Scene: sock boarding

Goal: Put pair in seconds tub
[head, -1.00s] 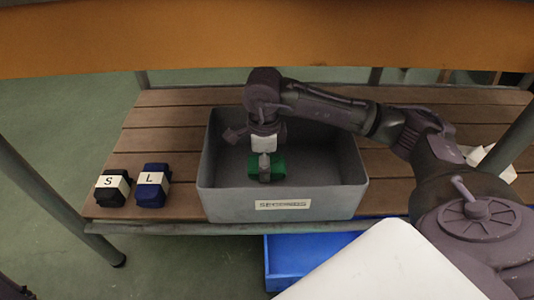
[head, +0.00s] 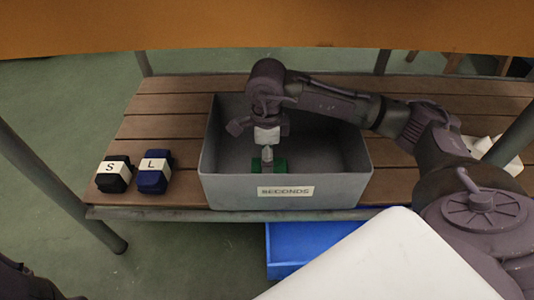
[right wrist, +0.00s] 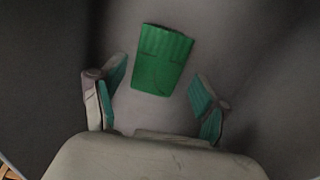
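The grey seconds tub (head: 225,189) stands on the slatted shelf, with a white "SECONDS" label (head: 286,191) on its front. My right gripper (head: 267,158) reaches down inside the tub. In the right wrist view its fingers (right wrist: 158,78) are spread apart and hold nothing. The folded green pair (right wrist: 160,60) lies on the tub floor just beyond the fingertips, clear of both. In the head view the green pair (head: 279,166) is partly hidden by the gripper and the tub's front wall. My left gripper is not in view.
A black bundle banded "S" (head: 113,184) and a navy bundle banded "L" (head: 153,183) sit on the shelf (head: 155,128) left of the tub. A blue bin (head: 300,250) is below the shelf. An orange surface (head: 260,25) overhangs the shelf.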

